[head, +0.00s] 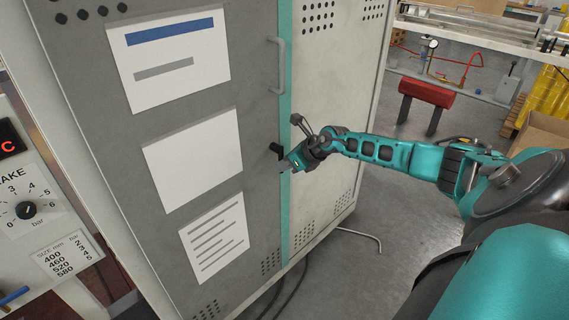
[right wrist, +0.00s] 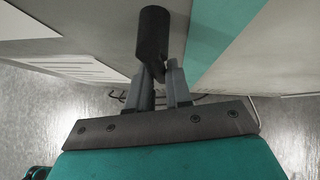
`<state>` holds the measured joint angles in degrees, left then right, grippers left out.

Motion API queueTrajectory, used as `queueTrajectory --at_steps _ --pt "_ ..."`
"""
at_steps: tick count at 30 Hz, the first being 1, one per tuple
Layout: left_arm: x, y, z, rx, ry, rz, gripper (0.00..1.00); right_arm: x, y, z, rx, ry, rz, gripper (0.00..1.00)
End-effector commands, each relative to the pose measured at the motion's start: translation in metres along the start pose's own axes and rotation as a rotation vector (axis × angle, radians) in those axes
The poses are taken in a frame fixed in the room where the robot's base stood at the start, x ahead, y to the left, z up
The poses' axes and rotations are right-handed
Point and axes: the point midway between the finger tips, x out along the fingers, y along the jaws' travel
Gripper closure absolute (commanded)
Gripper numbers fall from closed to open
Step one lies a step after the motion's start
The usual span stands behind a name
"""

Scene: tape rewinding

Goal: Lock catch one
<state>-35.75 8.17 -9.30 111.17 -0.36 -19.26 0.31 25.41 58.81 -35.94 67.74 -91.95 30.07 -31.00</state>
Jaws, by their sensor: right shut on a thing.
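A small black catch (head: 276,149) sticks out from the edge of the grey cabinet door (head: 255,110), beside the teal strip, below the grey bar handle (head: 278,65). In the right wrist view the catch is a dark rounded lever (right wrist: 152,35) reaching down to the fingers. My right gripper (head: 286,160) is at the catch, shut on its near end; in the right wrist view its two fingers (right wrist: 162,88) stand close together there. The gripped part is partly hidden by the fingers. My left gripper is not in view.
Several white sheets (head: 195,160) are on the door. A control panel with a black knob (head: 27,210) stands at the left. A red-topped stand (head: 428,94) is at the back right. Bare floor (head: 400,210) lies right of the cabinet, with a bent metal rod (head: 365,237) near its base.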

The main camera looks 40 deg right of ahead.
Motion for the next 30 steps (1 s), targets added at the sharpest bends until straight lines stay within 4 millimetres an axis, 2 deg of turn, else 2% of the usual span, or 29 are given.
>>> queueTrajectory --at_steps 2,3,10,20,23,30 --pt "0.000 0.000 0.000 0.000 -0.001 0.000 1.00 -0.001 -0.001 0.003 -0.001 -0.008 -0.003 1.00" --pt "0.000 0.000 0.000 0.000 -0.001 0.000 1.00 -0.001 -0.001 0.003 -0.001 -0.008 -0.003 0.80" --pt "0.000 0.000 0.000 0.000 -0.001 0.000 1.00 0.000 -0.001 0.002 0.000 -0.004 -0.002 0.58" --pt "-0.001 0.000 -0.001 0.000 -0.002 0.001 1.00 -0.005 -0.001 0.001 0.000 -0.001 -0.003 0.58" --pt "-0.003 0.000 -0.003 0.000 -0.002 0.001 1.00 -0.015 -0.002 0.001 -0.001 0.000 -0.003 0.58" --pt "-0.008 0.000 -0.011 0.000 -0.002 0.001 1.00 -0.058 -0.001 0.001 -0.005 0.003 -0.002 0.58"
